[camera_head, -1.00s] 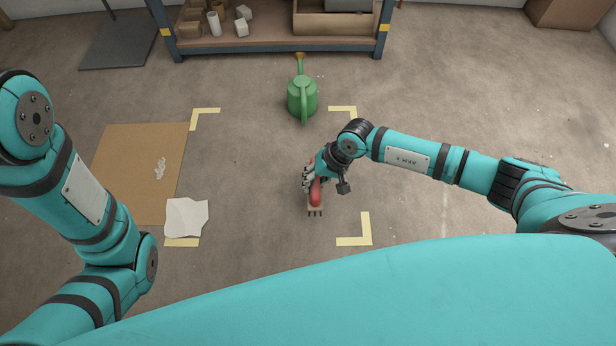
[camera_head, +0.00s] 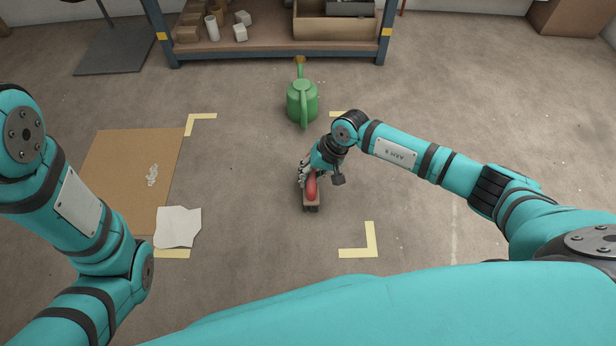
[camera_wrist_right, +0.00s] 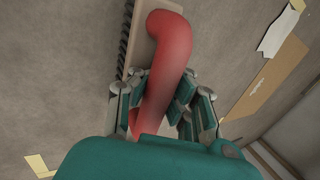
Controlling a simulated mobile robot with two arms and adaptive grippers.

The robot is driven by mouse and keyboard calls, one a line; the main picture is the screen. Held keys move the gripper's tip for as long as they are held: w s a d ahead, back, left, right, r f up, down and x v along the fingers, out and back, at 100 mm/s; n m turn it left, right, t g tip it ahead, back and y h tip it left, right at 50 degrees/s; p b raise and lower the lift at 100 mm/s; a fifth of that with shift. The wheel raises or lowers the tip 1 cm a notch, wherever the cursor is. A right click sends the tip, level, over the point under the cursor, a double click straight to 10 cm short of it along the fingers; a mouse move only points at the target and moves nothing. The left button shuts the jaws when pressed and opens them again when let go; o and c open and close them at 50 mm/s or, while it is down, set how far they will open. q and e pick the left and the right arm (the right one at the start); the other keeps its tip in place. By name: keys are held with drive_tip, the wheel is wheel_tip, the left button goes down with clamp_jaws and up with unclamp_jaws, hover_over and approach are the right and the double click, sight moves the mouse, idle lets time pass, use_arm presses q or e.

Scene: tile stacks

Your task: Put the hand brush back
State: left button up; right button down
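The hand brush (camera_head: 311,190) has a red curved handle and a pale wooden block. In the head view it is inside the area of yellow corner marks, left of my right arm. My right gripper (camera_head: 304,172) is on the handle. In the right wrist view the fingers (camera_wrist_right: 155,97) lie on both sides of the red handle (camera_wrist_right: 168,55), shut around it. Dark bristles show along the block (camera_wrist_right: 130,38). The gap between brush and floor is hard to judge. My left arm is at the left, but its gripper is out of view.
A green watering can (camera_head: 302,103) stands beyond the brush. A blue shelf (camera_head: 275,53) with boxes and cups is at the back. A brown board (camera_head: 125,185) and white sheet (camera_head: 178,227) lie at left. Yellow tape corners (camera_head: 371,240) mark the floor. Floor at right is clear.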

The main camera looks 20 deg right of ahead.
drive_tip(key=shift+f, duration=0.15)
drive_tip(key=c, duration=1.4)
unclamp_jaws()
drive_tip(key=shift+c, duration=0.2)
